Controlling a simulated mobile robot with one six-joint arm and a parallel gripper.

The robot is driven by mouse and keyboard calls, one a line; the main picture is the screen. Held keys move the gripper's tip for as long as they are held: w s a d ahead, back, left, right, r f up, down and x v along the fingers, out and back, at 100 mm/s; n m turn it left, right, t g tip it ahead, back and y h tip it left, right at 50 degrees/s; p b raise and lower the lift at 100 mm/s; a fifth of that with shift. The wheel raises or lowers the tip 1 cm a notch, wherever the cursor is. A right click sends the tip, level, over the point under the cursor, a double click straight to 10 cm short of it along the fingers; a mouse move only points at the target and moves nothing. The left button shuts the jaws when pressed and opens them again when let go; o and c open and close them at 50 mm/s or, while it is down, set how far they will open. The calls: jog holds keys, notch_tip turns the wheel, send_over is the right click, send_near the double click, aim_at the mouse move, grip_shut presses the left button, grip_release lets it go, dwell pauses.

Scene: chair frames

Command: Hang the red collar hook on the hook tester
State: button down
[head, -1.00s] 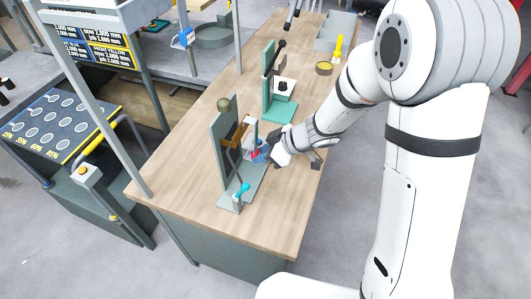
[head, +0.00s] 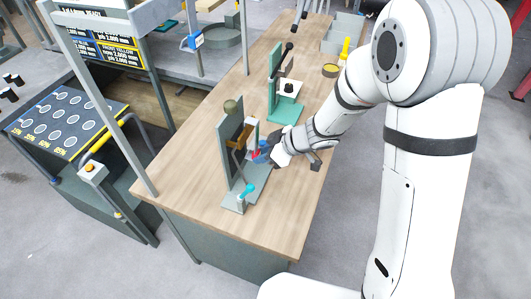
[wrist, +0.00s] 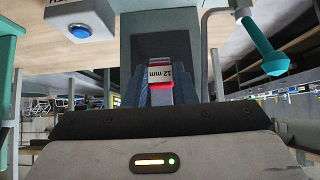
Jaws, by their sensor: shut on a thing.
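The red collar hook shows in the wrist view as a piece with a white "12 mm" label and red edges (wrist: 160,73), held between the fingers of my gripper (wrist: 160,92). In the head view a bit of red (head: 256,155) shows at my gripper (head: 266,153), in front of the hook tester. The hook tester (head: 228,150) is a grey upright plate on a grey base, with a brown block and a teal-ended lever (head: 248,189). The teal lever also shows in the wrist view (wrist: 264,48). The far end of the hook is hidden, so I cannot tell whether it touches the tester.
A green stand (head: 284,105) with a white and black part is behind the tester. A yellow bottle (head: 345,50), a round tin (head: 330,70) and a grey bin (head: 343,27) stand farther back. The front of the wooden table (head: 222,222) is clear.

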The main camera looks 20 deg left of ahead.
jog(key=shift+a, duration=0.35)
dwell(0.3)
jog(key=shift+a+p, duration=0.4)
jog(key=shift+a, duration=0.1)
jog(key=shift+w+f+b, duration=0.1)
jog(key=shift+f+b, duration=0.65)
jog(key=shift+f, duration=0.5)
jog(key=c, duration=1.1)
grip_release()
jog(key=shift+d, duration=0.1)
jog(key=p+v, duration=0.6)
jog(key=v, duration=0.2)
